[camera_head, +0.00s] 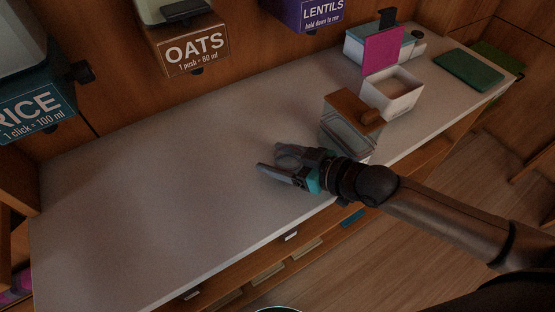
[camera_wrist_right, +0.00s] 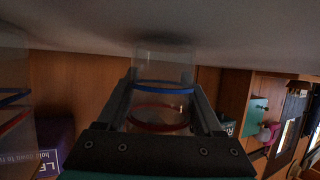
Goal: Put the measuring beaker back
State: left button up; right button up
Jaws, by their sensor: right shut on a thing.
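The measuring beaker (camera_wrist_right: 163,65) is a clear cylinder with a blue ring and a red ring, seen upside down in the right wrist view between my fingers. In the head view it is a faint clear shape (camera_head: 288,153) at the counter's middle. My right gripper (camera_head: 275,162) is shut on it, low over the counter; the fingers also show in the wrist view (camera_wrist_right: 162,105). I cannot tell whether the beaker's base touches the counter. My left gripper is not in view.
A clear container with a brown wooden top (camera_head: 352,104) stands just right of my gripper. Behind it are a white open box (camera_head: 395,100), a pink card (camera_head: 383,50) and a green mat (camera_head: 468,70). RICE, OATS (camera_head: 195,49) and LENTILS dispensers hang above. The counter's left (camera_head: 150,200) is bare.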

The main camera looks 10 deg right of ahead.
jog(key=shift+f, duration=0.2)
jog(key=o, duration=1.4)
jog(key=shift+o, duration=0.2)
jog(key=shift+d+r, duration=0.1)
jog(key=shift+r, duration=0.1)
jog(key=p+v, duration=0.3)
jog(key=v, duration=0.8)
jog(key=shift+s+d+p, duration=0.2)
jog(key=shift+s+p, duration=0.1)
jog(key=shift+p, duration=0.05)
